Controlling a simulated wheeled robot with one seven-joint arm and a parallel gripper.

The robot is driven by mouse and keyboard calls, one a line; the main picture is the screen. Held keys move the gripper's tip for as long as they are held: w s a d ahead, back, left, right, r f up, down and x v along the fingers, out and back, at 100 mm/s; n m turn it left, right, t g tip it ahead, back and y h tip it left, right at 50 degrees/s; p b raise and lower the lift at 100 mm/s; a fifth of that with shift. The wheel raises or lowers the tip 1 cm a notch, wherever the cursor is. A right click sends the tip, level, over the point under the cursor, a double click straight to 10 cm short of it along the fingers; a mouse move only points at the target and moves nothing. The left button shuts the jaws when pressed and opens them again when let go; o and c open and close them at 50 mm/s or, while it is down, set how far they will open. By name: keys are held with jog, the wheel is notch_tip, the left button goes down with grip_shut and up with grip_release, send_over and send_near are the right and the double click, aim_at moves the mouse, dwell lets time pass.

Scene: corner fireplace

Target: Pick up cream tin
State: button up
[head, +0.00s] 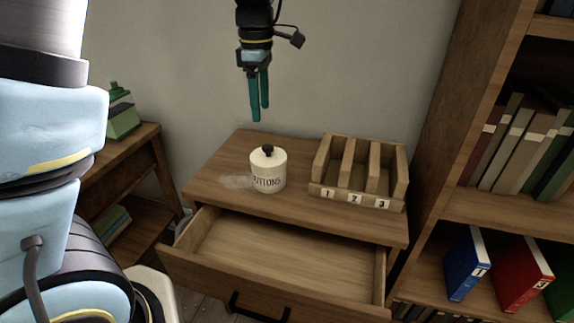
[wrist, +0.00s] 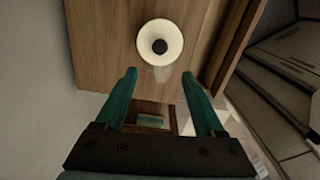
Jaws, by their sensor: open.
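The cream tin (head: 268,172) stands upright on the top of a small wooden cabinet (head: 226,165). It is round, has a black knob on its lid and carries the dark word "BUTTONS". In the wrist view the cream tin (wrist: 172,50) is seen from above, beyond the fingertips. My gripper (head: 260,108) hangs above the cabinet top, higher than the tin and close to the wall side. Its teal fingers are apart with nothing between them, as the wrist view of my gripper (wrist: 159,75) shows.
A wooden rack (head: 362,168) with slots labelled 1, 2 and 3 stands right of the tin. The cabinet's drawer (head: 275,280) is pulled open and looks empty in the head view. A bookshelf (head: 480,205) stands at right; a side table with a green object (head: 122,118) is at left.

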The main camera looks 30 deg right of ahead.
send_over(268, 146)
notch_tip(268, 146, down, 5)
jog(key=shift+w+d+r, duration=0.1)
jog(key=shift+d, duration=0.05)
jog(key=shift+a+f+p, duration=0.2)
jog(key=shift+f+p, duration=0.65)
jog(key=shift+f, duration=2.1)
jog(key=shift+c, duration=0.4)
grip_shut()
